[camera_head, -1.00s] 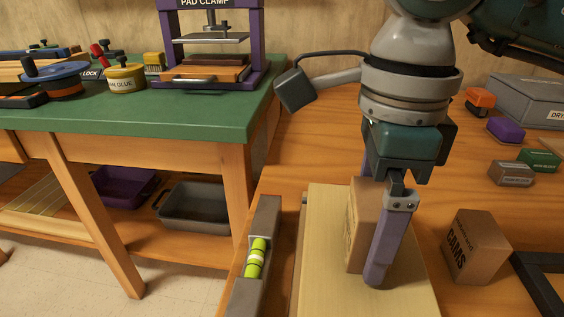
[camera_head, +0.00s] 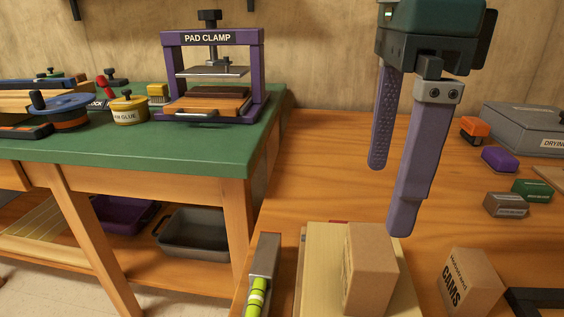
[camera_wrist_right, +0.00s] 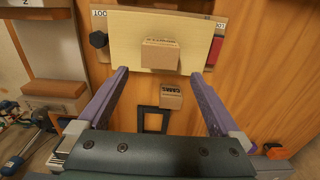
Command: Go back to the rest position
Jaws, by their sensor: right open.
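My right gripper (camera_head: 390,195) is open and empty, with its two purple fingers hanging above the wooden bench. It is raised above and behind a brown cardboard box (camera_head: 368,268), which stands upright on a pale yellow board (camera_head: 318,275). In the right wrist view the fingers (camera_wrist_right: 158,100) are spread wide, and the box (camera_wrist_right: 160,54) on the board (camera_wrist_right: 125,28) lies beyond their tips, apart from them. My left gripper is not in view.
A second box marked CAMS (camera_head: 470,283) stands right of the board. Small coloured blocks and a grey case (camera_head: 525,128) sit at the right. A spirit level (camera_head: 262,275) lies left. A green-topped table (camera_head: 190,150) carries a purple pad clamp (camera_head: 256,75).

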